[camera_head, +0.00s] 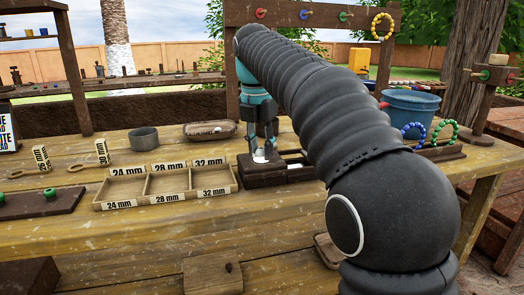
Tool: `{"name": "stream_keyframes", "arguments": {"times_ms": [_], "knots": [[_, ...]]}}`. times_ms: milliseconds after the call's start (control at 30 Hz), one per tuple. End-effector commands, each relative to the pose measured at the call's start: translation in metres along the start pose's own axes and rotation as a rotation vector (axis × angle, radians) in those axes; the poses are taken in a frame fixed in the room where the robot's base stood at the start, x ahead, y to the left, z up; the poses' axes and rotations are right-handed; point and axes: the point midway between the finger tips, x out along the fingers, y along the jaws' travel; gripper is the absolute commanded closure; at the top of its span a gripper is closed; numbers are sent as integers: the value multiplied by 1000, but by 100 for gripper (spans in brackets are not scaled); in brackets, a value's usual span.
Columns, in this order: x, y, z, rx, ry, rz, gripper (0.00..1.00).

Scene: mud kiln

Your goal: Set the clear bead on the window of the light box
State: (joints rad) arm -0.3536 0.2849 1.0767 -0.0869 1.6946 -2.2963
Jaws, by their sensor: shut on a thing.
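My gripper (259,150) points down at the middle of the workbench, its two fingers close together and shut on a small pale thing at their tips. That is likely the clear bead (259,156), but it is too small to make out well. The light box (264,178) is a low dark wooden block right under the fingertips, with a pale patch on its right part (296,167). I cannot tell whether the bead touches the box. My arm covers the area to the right of the box.
A wooden sorting tray (166,203) marked 24, 28 and 32 mm stands just left of the light box. Behind are a grey metal cup (144,138) and a shallow oval dish (210,130). A blue bucket (409,110) and bead rings stand at right.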

Motion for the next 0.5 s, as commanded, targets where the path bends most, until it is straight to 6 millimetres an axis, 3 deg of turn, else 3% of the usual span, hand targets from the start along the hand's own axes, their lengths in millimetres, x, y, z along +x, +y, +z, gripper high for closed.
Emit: {"name": "stream_keyframes", "arguments": {"times_ms": [367,400,467,500], "knots": [[4,0,0,0,0,0,92],[3,0,0,1,0,0,64],[3,0,0,0,0,0,49],[3,0,0,0,0,0,47]]}}
